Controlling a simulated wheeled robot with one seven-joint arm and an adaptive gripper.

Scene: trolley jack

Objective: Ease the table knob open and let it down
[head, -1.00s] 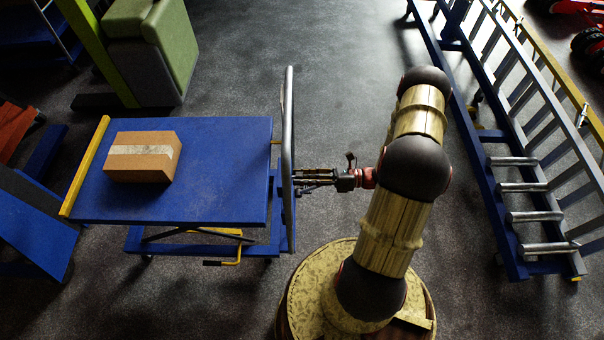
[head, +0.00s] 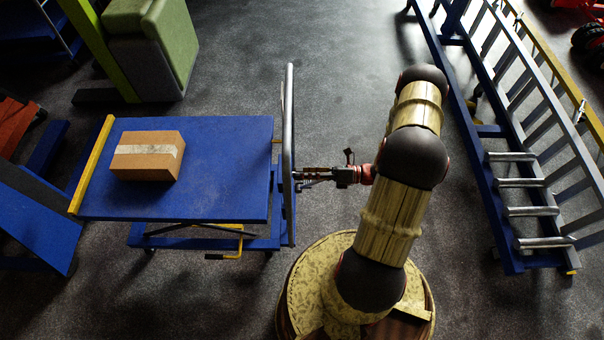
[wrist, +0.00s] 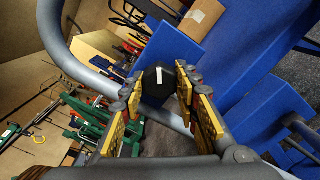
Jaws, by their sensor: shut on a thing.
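The blue lift table (head: 225,165) stands left of my arm, with a yellow bar along its left edge and a cardboard box (head: 147,155) on top. A grey tubular handle (head: 288,150) rises at its right end. The table knob (wrist: 157,82) is black with a white mark and shows between my finger pads in the wrist view. My gripper (wrist: 158,98) is shut on the knob. In the head view my gripper (head: 303,176) is at the handle's right side, and the knob cannot be made out there.
A blue rack with grey rollers (head: 525,184) stands at the right. A green padded block (head: 150,45) stands behind the table.

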